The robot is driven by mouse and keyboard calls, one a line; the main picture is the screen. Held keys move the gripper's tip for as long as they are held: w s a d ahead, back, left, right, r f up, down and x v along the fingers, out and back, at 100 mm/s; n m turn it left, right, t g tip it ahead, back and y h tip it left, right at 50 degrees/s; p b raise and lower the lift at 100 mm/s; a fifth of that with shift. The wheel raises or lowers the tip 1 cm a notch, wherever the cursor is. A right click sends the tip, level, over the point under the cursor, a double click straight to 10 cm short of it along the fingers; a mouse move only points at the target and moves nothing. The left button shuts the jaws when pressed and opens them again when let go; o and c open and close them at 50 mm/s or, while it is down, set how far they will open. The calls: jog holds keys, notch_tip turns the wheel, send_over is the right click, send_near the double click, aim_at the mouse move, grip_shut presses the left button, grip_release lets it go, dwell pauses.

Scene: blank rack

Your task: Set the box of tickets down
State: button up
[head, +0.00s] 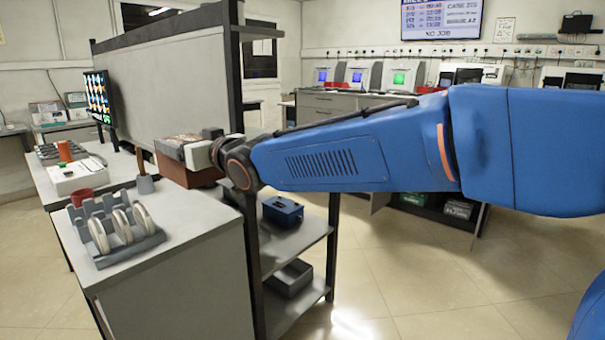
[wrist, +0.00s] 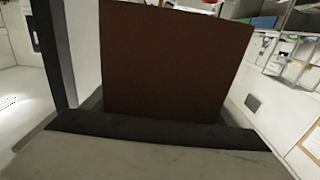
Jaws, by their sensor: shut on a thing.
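The box of tickets is a reddish-brown box (head: 178,174) with a mottled top, in the left half of the head view. It is at the back right of the grey bench, by the dark rack post. My gripper (head: 205,150) is shut on the box, reaching it from the right. In the wrist view the box (wrist: 175,65) is a large plain brown face filling the middle, above a dark bar. The box's underside is hard to make out, so I cannot tell whether it touches the bench top.
The bench (head: 195,222) holds a grey rack with white discs (head: 112,235) at the front, a wooden-handled tool (head: 144,175) and a red cup (head: 81,196). A dark post (head: 250,265) and shelves with a blue box (head: 283,211) stand at right. Bare bench lies in front of the box.

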jog(key=w+d+f+m+t+h, duration=0.2)
jog(key=w+d+f+m+h, duration=0.1)
jog(key=d+f, duration=1.5)
jog(key=w+d+f+m+t+h, duration=0.2)
jog(key=w+d+f+h, duration=0.4)
jog(key=d+f, duration=1.3)
jog(key=w+d+f+m+t+h, duration=0.2)
jog(key=w+d+f, duration=0.6)
jog(key=d+f, duration=1.1)
notch_tip(320, 180, down, 11)
jog(key=m+h, duration=0.2)
jog(key=m, duration=0.1)
jog(key=shift+d+r+h, duration=0.15)
jog(key=shift+r+h, duration=0.05)
jog(key=shift+h, duration=0.2)
